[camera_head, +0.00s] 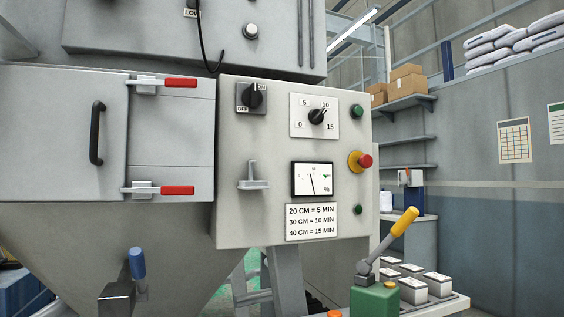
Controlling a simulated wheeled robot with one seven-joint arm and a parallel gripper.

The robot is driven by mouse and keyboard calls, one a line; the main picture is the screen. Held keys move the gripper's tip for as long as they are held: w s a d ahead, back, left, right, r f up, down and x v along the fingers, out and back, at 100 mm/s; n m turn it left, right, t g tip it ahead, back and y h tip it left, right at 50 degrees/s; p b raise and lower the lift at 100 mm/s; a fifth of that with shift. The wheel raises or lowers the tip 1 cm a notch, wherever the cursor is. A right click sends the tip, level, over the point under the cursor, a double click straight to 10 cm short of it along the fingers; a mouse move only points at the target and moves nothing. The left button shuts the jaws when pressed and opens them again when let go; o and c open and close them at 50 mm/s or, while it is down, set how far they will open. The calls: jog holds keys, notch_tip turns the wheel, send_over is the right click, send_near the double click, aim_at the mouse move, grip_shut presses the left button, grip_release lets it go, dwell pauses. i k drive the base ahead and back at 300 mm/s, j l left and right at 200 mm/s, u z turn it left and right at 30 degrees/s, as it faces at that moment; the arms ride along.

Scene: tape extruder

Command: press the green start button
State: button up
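A grey control panel (230,190) faces me in the middle of the view. A round green button (357,111) sits at its upper right. A second, smaller green button or lamp (357,210) sits at its lower right. No label shows which of the two is the start button. A red emergency-stop knob (365,161) on a yellow collar stands out between them. My gripper is not in view, and nothing covers either green part.
The panel also has an OFF/ON switch (253,96), a timer dial (317,116), a meter (313,180) and a T-shaped handle (253,177). A yellow-handled lever (402,226) rises from a green box (374,299) in front, below right. A blue-handled lever (137,263) stands lower left.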

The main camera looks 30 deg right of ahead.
aim_at(358, 110)
jog(key=i+l+z, duration=0.15)
jog(key=z, duration=1.3)
